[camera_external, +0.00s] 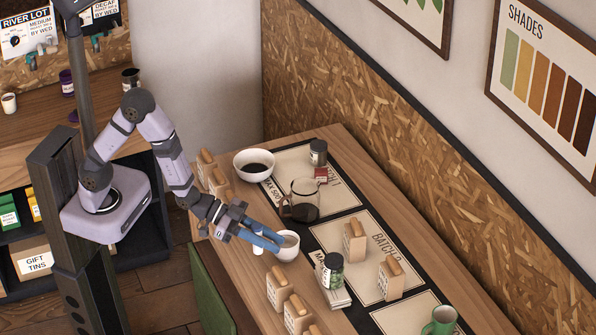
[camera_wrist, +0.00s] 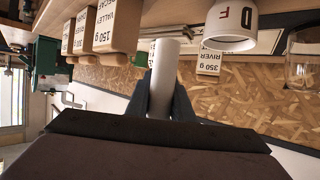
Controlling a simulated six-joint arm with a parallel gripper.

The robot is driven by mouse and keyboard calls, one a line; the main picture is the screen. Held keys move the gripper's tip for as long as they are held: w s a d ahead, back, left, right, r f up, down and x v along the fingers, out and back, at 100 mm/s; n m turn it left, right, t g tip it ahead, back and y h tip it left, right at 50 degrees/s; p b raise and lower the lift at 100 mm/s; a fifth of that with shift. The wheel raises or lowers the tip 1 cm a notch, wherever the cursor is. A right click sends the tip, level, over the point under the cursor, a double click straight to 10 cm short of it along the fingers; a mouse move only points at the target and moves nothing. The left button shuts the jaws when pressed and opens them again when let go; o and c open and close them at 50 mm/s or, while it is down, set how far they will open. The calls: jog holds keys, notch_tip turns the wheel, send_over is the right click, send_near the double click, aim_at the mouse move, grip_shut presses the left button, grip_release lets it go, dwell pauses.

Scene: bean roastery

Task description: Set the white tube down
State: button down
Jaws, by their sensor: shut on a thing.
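The white tube (camera_wrist: 163,75) shows between the two fingers of my gripper (camera_wrist: 172,95) in the wrist view, where the picture looks upside down. My gripper is shut on it. In the external view my gripper (camera_external: 262,240) has blue fingers and reaches over the near left part of the wooden table. The white tube (camera_external: 258,248) shows there as a small white piece under the fingers, mostly hidden. I cannot tell whether its end touches the table.
A white cup (camera_external: 288,246) stands right beside my fingers. Paper bags stand nearby, in front (camera_external: 277,287) and behind (camera_external: 218,182). A glass carafe (camera_external: 302,203), a white bowl (camera_external: 254,166), a dark-lidded jar (camera_external: 332,270) and a green mug (camera_external: 441,322) stand further off.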

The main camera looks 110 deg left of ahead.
jog(key=shift+r, duration=0.35)
jog(key=w+a+r+n+g+y+b, duration=0.1)
jog(key=a+r+n+y+b, duration=0.15)
jog(key=a, duration=1.25)
jog(key=w+a+r+n+g+y+b, duration=0.1)
jog(key=a+n+y, duration=0.3)
jog(key=a, duration=1.1)
jog(key=s+a+n+g+y+b, duration=0.15)
jog(key=s+a, duration=0.45)
jog(key=a, duration=0.6)
jog(key=s+a+n+g+y+b, duration=0.1)
jog(key=s+a+n+g+y, duration=0.3)
jog(key=a, duration=0.8)
jog(key=shift+n+g+h, duration=0.3)
jog(key=shift+g, duration=0.15)
jog(key=s+a+f, duration=0.2)
jog(key=f, duration=0.1)
jog(key=s+a+f+b, duration=0.1)
jog(key=a+f, duration=0.1)
jog(key=s+a+f+b, duration=0.1)
jog(key=s+f, duration=0.1)
jog(key=f, duration=0.1)
jog(key=shift+s+a+f, duration=0.35)
jog(key=shift+a, duration=0.05)
jog(key=shift+f, duration=2.25)
